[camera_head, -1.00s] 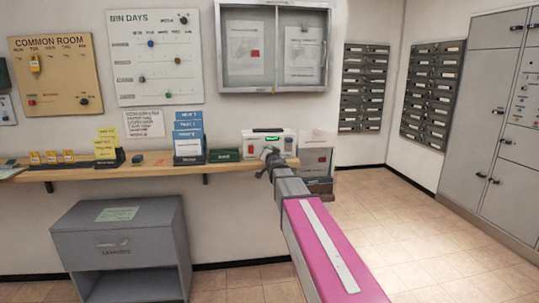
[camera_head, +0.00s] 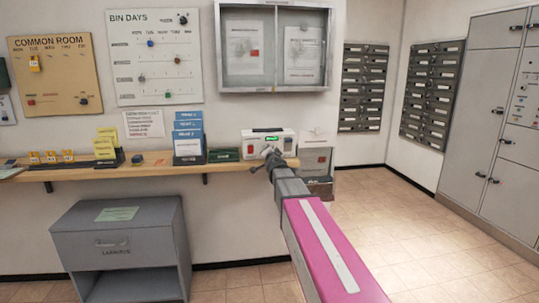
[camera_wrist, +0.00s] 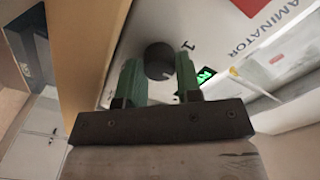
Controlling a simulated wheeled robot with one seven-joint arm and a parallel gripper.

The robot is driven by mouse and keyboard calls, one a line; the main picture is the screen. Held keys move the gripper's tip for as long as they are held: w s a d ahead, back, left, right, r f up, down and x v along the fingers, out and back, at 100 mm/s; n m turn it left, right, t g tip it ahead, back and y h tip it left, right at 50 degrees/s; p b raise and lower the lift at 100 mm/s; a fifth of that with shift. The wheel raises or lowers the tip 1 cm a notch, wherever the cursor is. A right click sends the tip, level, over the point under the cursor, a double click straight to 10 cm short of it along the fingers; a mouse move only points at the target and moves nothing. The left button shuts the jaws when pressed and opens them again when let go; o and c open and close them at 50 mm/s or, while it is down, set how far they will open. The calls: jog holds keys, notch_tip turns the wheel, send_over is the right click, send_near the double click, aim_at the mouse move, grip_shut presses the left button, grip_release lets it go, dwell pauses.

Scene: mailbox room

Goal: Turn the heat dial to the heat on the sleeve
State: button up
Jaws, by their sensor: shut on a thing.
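A white laminator (camera_head: 270,141) stands on the wooden shelf, with a small green display and a red part on its front. In the wrist view its heat dial (camera_wrist: 159,60) is a dark round knob, beside a printed "1" and a lit green display (camera_wrist: 205,76). My gripper (camera_wrist: 158,74) has its two green fingers on either side of the dial, shut on it. In the head view my gripper (camera_head: 272,157) is at the laminator's front and hides the dial. I cannot read a heat mark on any sleeve.
The wooden shelf (camera_head: 235,168) runs along the wall. A holder with blue cards (camera_head: 188,135) and a dark green box (camera_head: 224,154) stand left of the laminator. A grey cabinet (camera_head: 122,245) stands below. The floor to the right is clear.

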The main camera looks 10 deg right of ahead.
jog(key=o, duration=0.9)
jog(key=s, duration=1.1)
jog(key=shift+f, duration=0.1)
